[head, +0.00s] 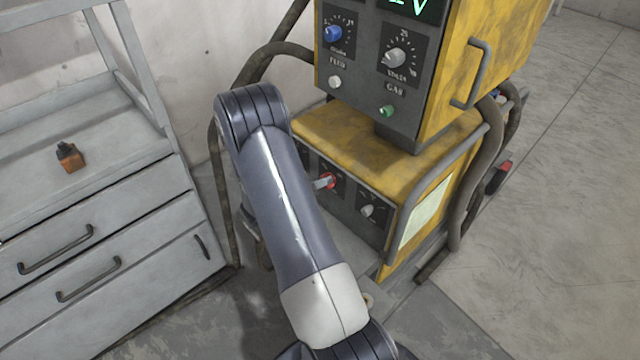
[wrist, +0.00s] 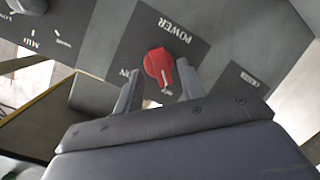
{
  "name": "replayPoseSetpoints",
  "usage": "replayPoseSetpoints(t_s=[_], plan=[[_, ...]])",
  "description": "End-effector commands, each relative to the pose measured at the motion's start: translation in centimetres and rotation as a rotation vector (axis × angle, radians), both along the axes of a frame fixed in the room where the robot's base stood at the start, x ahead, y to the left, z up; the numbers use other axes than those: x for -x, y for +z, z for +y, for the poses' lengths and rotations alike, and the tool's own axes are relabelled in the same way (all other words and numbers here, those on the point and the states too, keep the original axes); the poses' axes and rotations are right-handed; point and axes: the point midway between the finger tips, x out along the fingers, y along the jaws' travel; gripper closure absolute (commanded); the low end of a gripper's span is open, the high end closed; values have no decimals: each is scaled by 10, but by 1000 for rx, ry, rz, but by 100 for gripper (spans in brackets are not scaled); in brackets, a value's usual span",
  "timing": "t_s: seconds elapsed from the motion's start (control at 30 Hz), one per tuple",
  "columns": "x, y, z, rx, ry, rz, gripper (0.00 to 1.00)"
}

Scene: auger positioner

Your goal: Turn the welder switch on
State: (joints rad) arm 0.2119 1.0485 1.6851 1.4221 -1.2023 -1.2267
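The welder switch is a red rotary knob (wrist: 158,64) on a dark plate marked POWER. In the wrist view, its narrow end with a pale mark points down toward a small label that looks like OFF. A label ending in N shows to its left, partly covered by a finger. My gripper (wrist: 160,74) is open, with one finger on each side of the knob; I cannot tell whether either finger touches it. In the head view the red knob (head: 329,179) shows on the lower front panel of the yellow welder (head: 350,135), just right of my arm, which hides most of my gripper.
A pale knob (head: 367,210) sits right of the switch. The upper control box (head: 365,75) overhangs above, with dials and buttons. Hoses (head: 475,185) hang at the right side. A grey drawer cabinet (head: 110,235) with a small orange-brown object (head: 70,156) stands at left.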

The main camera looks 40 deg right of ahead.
Motion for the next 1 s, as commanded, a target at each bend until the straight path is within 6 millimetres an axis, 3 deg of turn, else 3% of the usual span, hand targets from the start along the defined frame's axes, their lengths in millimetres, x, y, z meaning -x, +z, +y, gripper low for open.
replayPoseSetpoints(t_s=[0.37, 0.83, 1.0], plan=[[-1, -2, -8, 0, 0, 0, 62], [-1, -2, -8, 0, 0, 0, 99], [-1, -2, -8, -1, 0, -1, 100]])
